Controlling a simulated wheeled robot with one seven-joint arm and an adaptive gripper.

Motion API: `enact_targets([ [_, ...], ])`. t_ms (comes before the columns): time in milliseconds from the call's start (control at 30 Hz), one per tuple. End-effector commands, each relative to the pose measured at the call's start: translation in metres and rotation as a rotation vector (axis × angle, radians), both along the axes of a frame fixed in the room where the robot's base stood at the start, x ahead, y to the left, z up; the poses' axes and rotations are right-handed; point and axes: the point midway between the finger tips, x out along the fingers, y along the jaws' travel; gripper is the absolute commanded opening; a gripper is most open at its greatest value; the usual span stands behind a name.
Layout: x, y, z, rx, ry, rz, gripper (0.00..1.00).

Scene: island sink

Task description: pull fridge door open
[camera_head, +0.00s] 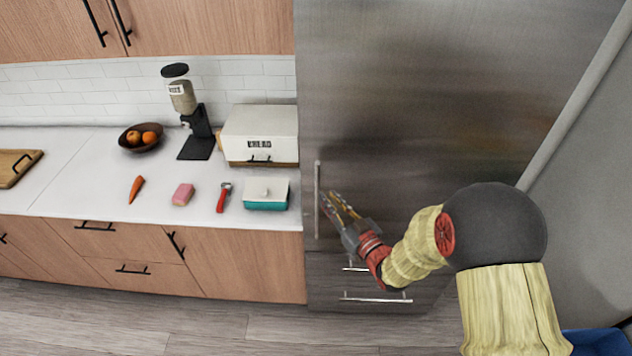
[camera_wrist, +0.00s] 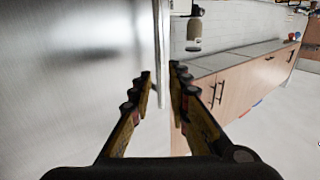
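The fridge (camera_head: 420,90) is a tall brushed-steel unit, and its door looks shut. A thin vertical handle (camera_head: 317,175) runs along the lower left edge of the door. My gripper (camera_head: 328,194) is open, with its fingers pointing at the handle from just right of it. In the wrist view the handle (camera_wrist: 161,45) stands upright between the two fingers of my gripper (camera_wrist: 162,80). The steel door (camera_wrist: 70,60) fills the left of that view. I cannot tell whether either finger touches the handle.
Left of the fridge, a white counter (camera_head: 75,180) holds a bread box (camera_head: 262,132), a teal-and-white butter dish (camera_head: 266,195), a red-handled tool (camera_head: 222,198) and a fruit bowl (camera_head: 140,140). Drawers with horizontal handles (camera_head: 375,299) lie below the door. A grey wall stands at right.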

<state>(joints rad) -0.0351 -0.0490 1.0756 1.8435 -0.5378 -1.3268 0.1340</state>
Motion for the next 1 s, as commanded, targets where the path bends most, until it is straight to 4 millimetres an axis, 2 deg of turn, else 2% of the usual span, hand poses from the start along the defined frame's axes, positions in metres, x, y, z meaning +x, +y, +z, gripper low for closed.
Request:
enact_targets([
  [167,0.012,0.008,0.003,0.01,-0.008,0.002,0.18],
  [400,0.044,0.028,0.003,0.008,-0.007,0.002,0.18],
  [600,0.061,0.038,0.003,0.009,-0.006,0.0,0.18],
  [967,0.066,0.041,0.003,0.008,-0.006,-0.001,0.18],
  [1000,0.066,0.041,0.003,0.008,-0.006,-0.001,0.16],
])
